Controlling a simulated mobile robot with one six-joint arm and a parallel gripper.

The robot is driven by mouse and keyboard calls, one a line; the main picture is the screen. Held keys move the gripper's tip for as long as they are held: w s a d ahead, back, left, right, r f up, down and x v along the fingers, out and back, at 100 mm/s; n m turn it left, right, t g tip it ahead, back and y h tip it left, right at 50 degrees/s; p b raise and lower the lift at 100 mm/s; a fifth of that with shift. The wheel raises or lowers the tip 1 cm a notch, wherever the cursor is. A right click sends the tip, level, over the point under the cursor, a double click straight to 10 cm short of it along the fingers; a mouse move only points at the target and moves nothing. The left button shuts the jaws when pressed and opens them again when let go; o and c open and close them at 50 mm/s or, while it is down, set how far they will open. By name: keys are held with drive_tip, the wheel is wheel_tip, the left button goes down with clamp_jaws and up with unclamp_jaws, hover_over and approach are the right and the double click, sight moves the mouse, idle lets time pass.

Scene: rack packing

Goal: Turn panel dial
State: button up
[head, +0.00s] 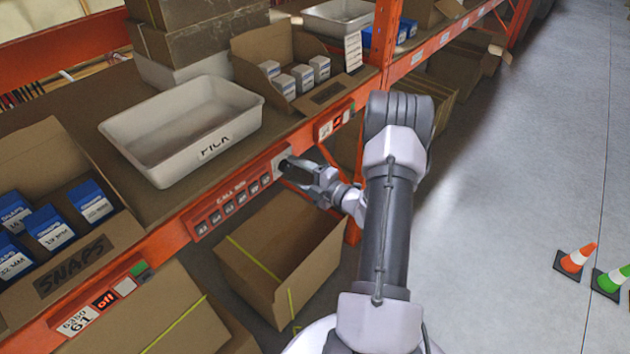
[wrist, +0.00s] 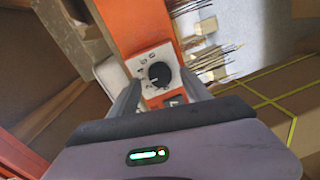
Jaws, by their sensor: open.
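The panel dial (wrist: 159,74) is a round black knob on a pale square plate with small printed marks, set on the orange rack beam. In the wrist view it sits between the two fingers of my gripper (wrist: 158,92), which are open with a gap on both sides of the knob. In the head view my gripper (head: 287,167) is at the right end of the red call panel (head: 229,206), in front of the pale plate. There the gripper hides most of the dial. I cannot tell whether the fingertips touch the plate.
A white bin (head: 185,130) stands on the shelf above the panel. An open cardboard box (head: 285,255) sits below the beam, close under my gripper. A box of blue packs (head: 70,262) is at the left. Floor at the right is clear except for cones (head: 575,260).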

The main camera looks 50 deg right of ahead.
drive_tip(key=s+d+r+b, duration=0.1)
drive_tip(key=s, duration=1.5)
drive_tip(key=shift+r+b, duration=0.15)
drive_tip(key=shift+b, duration=0.15)
drive_tip(key=shift+d, duration=0.1)
